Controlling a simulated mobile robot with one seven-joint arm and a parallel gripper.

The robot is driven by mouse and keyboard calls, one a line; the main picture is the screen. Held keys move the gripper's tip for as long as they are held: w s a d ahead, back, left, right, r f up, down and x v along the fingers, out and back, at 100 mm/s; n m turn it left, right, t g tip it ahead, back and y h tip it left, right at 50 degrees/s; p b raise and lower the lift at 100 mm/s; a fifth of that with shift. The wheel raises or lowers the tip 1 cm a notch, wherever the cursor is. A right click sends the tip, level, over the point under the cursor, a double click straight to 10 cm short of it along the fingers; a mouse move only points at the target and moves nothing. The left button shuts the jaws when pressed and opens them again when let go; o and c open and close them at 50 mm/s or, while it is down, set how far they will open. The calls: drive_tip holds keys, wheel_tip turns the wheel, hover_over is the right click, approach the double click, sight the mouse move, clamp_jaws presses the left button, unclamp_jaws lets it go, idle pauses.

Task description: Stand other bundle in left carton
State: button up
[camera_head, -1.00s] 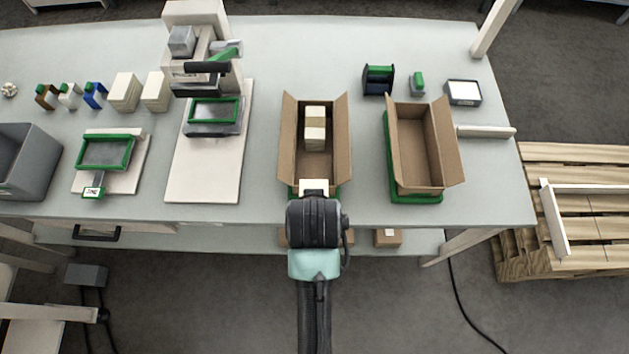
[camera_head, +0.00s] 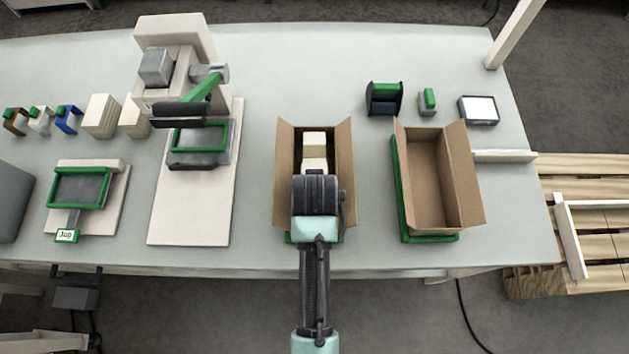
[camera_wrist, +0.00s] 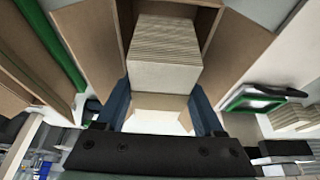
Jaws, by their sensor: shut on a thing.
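The left carton (camera_head: 285,170) stands open on the bench, flaps spread. A cream paper bundle (camera_head: 314,138) is inside it, toward the far end. My gripper (camera_wrist: 160,103) is over the near half of this carton, its blue fingers on either side of a cream bundle (camera_wrist: 165,72) with a kraft band. The gripper is shut on this bundle. In the head view my wrist hides most of the held bundle and the carton's near end. I cannot tell whether it touches the carton floor. The right carton (camera_head: 433,180) is open and empty.
A green-framed base (camera_head: 400,205) lies under the right carton. The press (camera_head: 190,130) stands left on a pale board (camera_head: 190,215). A dark dispenser (camera_head: 384,100) and a small scale-like box (camera_head: 478,110) are behind the right carton. Bare bench lies between the cartons.

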drive_tip(key=f, duration=0.2)
drive_tip(key=shift+s+f, duration=0.25)
drive_tip(key=shift+f, duration=0.05)
drive_tip(key=shift+w+f, duration=0.1)
drive_tip(key=shift+f, duration=2.2)
drive_tip(key=shift+f, duration=0.1)
drive_tip(key=o, duration=1.2)
drive_tip(key=shift+f, duration=0.1)
